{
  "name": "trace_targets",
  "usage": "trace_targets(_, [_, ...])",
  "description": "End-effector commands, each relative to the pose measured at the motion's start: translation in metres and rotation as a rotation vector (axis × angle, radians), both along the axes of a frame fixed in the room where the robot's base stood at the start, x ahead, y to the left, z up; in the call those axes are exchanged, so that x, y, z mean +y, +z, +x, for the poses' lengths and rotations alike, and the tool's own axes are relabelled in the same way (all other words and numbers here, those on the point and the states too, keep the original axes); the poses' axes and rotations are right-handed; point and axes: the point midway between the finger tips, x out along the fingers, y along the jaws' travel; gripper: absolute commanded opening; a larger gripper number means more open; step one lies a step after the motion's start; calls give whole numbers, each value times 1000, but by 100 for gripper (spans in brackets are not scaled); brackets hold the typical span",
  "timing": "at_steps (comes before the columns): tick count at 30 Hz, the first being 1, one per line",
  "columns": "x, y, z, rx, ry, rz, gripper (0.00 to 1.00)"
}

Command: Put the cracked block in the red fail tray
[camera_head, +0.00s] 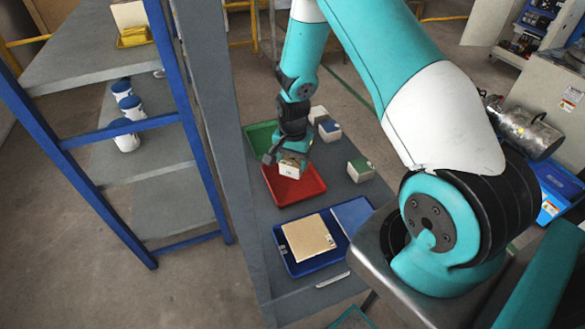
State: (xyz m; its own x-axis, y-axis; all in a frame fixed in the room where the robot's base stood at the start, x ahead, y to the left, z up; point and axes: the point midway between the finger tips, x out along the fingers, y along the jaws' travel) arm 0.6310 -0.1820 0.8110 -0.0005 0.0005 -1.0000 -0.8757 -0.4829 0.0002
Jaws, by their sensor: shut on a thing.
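My gripper (287,157) is shut on a small cream block (290,169). The block is over the far part of the red tray (306,191), near the edge of the green tray; I cannot tell whether it touches the red tray. The visible part of the red tray looks empty. A crack on the held block is too small to make out. My gripper hides part of the green tray (257,136) behind it.
Blocks with white sides stand to the right, one with a green top (361,168) and one with a blue top (330,130). A blue tray (283,244) in front holds a beige tile (309,237). A blue-framed shelf (110,130) with white jars stands at left.

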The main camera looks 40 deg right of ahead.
Motion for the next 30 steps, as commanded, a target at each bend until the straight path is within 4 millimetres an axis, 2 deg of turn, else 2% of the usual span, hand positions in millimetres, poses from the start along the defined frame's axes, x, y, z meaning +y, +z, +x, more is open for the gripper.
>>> trace_targets(9, [1,-37,0,0,2,0,43])
trace_targets(21, [1,-44,1,-1,1,0,43])
trace_targets(22, [1,-43,0,-1,1,0,68])
trace_targets(24, [1,-43,0,-1,1,0,84])
trace_targets(25, [1,-43,0,-1,1,0,89])
trace_targets(30, [1,-43,0,-1,1,0,89])
